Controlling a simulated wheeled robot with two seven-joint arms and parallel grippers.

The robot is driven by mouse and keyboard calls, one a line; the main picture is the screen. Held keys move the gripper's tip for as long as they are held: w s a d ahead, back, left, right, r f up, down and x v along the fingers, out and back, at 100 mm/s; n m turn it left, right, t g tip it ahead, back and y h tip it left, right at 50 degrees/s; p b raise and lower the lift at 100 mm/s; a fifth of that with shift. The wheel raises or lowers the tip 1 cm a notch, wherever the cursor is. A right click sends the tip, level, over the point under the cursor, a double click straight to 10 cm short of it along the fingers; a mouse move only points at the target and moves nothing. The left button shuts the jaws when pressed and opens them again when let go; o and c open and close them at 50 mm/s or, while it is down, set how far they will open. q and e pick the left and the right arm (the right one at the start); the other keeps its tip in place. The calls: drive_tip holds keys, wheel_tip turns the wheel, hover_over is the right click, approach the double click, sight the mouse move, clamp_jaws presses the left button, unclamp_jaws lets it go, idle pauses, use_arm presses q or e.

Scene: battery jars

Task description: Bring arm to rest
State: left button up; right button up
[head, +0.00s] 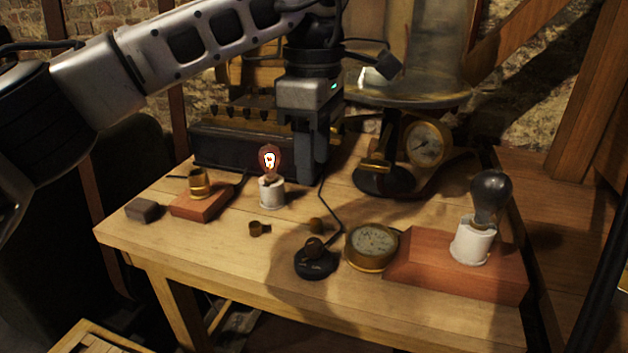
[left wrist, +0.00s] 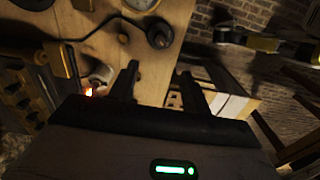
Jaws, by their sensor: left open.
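My left gripper (head: 308,176) hangs fingers down over the back half of the wooden bench (head: 225,265), just behind and right of a small glowing bulb (head: 269,160). The bulb stands upright in a white socket (head: 272,193). In the left wrist view the two fingers (left wrist: 160,88) are apart with nothing between them. The bulb's glow (left wrist: 88,92) shows left of them there. My left arm comes in from the upper left in the head view. My right gripper does not show.
A large dark bulb (head: 490,195) stands on a red-brown block (head: 420,262) at the right. A round brass gauge (head: 371,245), a black knob (head: 316,262) and a small block with a brass cup (head: 200,204) sit on the bench. A glass jar stand (head: 384,180) is behind.

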use_arm(q)
drive_tip(key=shift+r, duration=0.6)
